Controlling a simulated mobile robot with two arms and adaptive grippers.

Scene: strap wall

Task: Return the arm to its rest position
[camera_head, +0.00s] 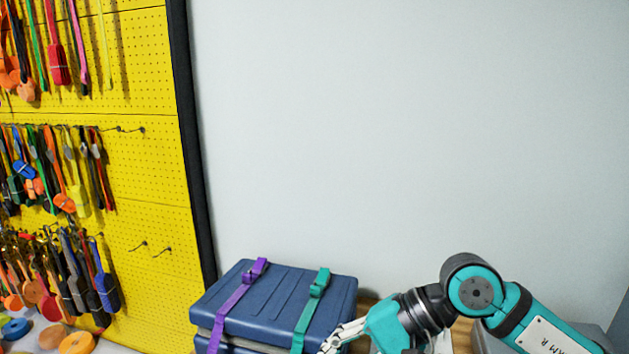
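My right arm (530,325) comes in from the lower right, bent at its teal and black joint. My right gripper (340,338) points down and left at the bottom edge. Its metal fingers are beside or in front of the right side of the blue case, near the teal strap (311,305). The fingertips are small and partly cut off, so I cannot tell whether they are open, shut or touching the case. My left gripper is not in view.
A blue case (265,305) with a purple strap (238,298) stands at the bottom centre. A yellow pegboard (150,180) with many hanging straps fills the left. Rolled straps (77,343) lie at lower left. The pale wall (420,130) above the arm is clear.

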